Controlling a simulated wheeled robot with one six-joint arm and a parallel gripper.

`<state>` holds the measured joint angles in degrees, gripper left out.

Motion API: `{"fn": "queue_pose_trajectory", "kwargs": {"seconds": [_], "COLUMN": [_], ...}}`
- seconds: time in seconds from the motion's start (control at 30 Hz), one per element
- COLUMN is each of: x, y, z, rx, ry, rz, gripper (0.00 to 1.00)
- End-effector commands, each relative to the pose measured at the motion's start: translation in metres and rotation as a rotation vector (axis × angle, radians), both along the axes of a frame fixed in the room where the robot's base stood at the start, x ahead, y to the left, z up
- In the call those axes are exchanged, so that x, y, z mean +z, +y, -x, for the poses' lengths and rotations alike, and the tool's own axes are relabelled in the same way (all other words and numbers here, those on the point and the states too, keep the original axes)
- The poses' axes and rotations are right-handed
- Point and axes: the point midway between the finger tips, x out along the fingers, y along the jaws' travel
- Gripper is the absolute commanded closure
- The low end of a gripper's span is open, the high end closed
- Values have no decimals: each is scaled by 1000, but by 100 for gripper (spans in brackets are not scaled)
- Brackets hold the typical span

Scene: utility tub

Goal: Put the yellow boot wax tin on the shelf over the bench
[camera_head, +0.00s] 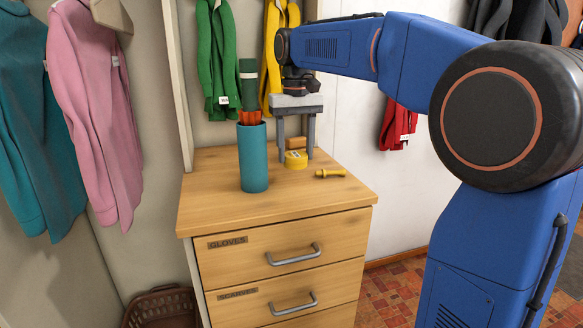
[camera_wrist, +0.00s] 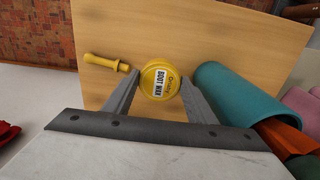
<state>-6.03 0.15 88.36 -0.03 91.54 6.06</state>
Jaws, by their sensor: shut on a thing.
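The yellow boot wax tin (camera_head: 296,160) is a small round tin near the back of the wooden drawer cabinet's top (camera_head: 220,206). Its labelled lid faces the wrist camera, where the tin (camera_wrist: 152,82) shows between the fingertips. My gripper (camera_head: 295,152) points down from above and is shut on the tin. In the wrist view my gripper (camera_wrist: 158,88) has one finger on each side of the tin. In the head view the tin is at or just above the cabinet top; I cannot tell if it touches. No shelf over a bench can be made out.
A teal cylinder (camera_head: 252,158) holding a green and orange item (camera_head: 249,92) stands close left of my gripper. Coats and scarves hang around. The cabinet's front top is clear.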

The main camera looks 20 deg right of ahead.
Motion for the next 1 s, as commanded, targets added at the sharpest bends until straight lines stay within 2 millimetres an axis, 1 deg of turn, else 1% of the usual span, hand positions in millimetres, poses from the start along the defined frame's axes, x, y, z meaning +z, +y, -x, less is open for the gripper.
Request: {"fn": "queue_pose_trajectory", "kwargs": {"seconds": [0.23, 0.4, 0.5, 0.87, 0.9, 0.97, 1.0], "x": [-16, -39, -48, -51, -51, -51, -51], "y": [0, 0, 0, 0, 0, 0, 0], "z": [0, 1, 0, 0, 0, 0, 0], "rx": [0, 0, 0, 0, 0, 0, 0], "ry": [0, 2, -1, 0, 0, 0, 0], "rz": [0, 0, 0, 0, 0, 0, 0], "gripper": [72, 72, 72, 72, 44, 30, 30]}}
